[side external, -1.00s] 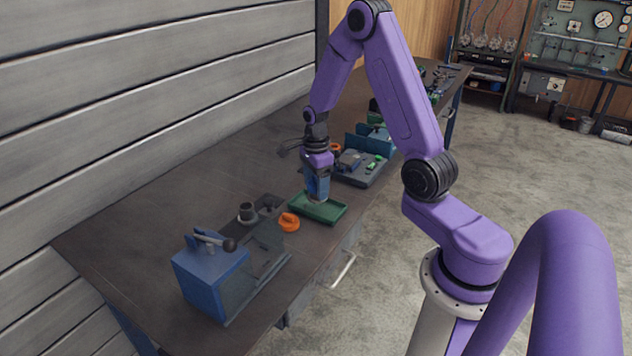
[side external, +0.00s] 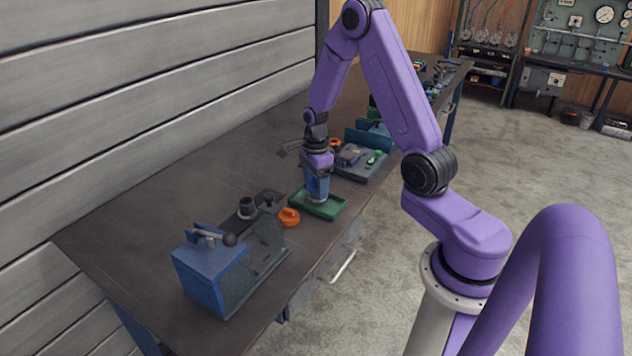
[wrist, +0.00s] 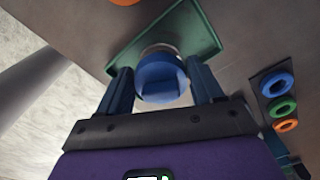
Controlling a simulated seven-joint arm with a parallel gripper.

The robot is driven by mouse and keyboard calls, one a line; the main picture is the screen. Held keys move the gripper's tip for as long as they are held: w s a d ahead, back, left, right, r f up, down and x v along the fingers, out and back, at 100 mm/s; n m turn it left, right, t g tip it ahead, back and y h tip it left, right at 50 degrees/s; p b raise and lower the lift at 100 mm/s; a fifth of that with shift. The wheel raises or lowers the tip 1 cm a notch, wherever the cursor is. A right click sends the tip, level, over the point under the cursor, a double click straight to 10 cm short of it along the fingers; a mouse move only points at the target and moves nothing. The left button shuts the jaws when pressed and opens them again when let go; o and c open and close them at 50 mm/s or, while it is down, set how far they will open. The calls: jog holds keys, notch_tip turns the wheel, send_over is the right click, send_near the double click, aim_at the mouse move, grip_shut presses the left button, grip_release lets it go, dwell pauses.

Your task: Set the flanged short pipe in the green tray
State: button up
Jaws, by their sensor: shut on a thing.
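The green tray (side external: 330,206) lies on the bench near its front edge; in the wrist view its rim (wrist: 205,22) shows behind the held part. My gripper (side external: 318,190) is over the tray, pointing down. In the wrist view my gripper (wrist: 160,85) has its two blue fingers on either side of a round part with a blue face and a metal-coloured rim, the flanged short pipe (wrist: 158,52). The gripper is shut on it. The pipe's lower end is inside the tray's outline; whether it touches the tray floor I cannot tell.
An orange round part (side external: 288,217) lies left of the tray. A blue vise (side external: 212,270) and a dark pipe fitting (side external: 247,208) stand further left. A grey fixture with green parts (side external: 360,160) is behind the tray. Blue, green and orange rings (wrist: 282,105) show in the wrist view.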

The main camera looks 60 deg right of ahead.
jog(key=shift+f, duration=0.7)
dwell(0.3)
jog(key=o, duration=1.2)
jog(key=shift+o, duration=0.5)
jog(key=shift+r, duration=3.45)
